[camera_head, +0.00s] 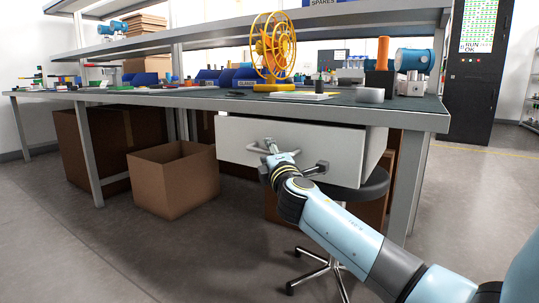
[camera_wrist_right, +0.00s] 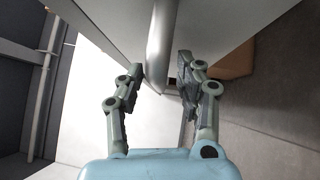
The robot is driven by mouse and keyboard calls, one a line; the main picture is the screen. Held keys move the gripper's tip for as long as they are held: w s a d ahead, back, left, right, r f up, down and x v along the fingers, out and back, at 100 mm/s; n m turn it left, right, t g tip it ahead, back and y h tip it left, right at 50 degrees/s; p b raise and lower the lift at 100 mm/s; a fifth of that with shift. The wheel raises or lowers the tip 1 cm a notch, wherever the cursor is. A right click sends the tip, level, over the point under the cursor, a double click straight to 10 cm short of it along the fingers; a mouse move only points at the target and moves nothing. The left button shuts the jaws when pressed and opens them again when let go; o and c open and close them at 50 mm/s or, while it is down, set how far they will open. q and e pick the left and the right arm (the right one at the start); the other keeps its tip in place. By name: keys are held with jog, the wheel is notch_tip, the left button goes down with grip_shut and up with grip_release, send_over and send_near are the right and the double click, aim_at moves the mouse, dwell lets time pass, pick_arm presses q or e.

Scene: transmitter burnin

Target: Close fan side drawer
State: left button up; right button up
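The white drawer (camera_head: 338,152) under the workbench is pulled out, its front standing out past the table edge. A bar handle (camera_head: 236,147) is on its front. My right gripper (camera_head: 268,146) is at the handle, and its arm reaches in from the lower right. In the right wrist view, the grey handle bar (camera_wrist_right: 161,45) runs between the two fingertips of my right gripper (camera_wrist_right: 160,72). The fingers are apart, one on each side of the bar; firm contact is not visible. The yellow fan (camera_head: 273,45) stands on the table above the drawer. My left gripper is not in view.
The workbench (camera_head: 180,97) spans the view, with blue bins and small parts on top. A cardboard box (camera_head: 172,182) sits on the floor left of the drawer. A dark round stool (camera_head: 366,186) is under the drawer's right side. A dark cabinet (camera_head: 468,100) stands behind right.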

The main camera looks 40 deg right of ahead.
jog(key=shift+w, duration=0.1)
grip_shut()
dwell(0.4)
jog(key=d, duration=0.1)
jog(key=w+d, duration=0.1)
jog(key=d+b, duration=0.1)
jog(key=d, duration=0.1)
jog(key=shift+w+r, duration=0.1)
jog(key=shift+w, duration=0.2)
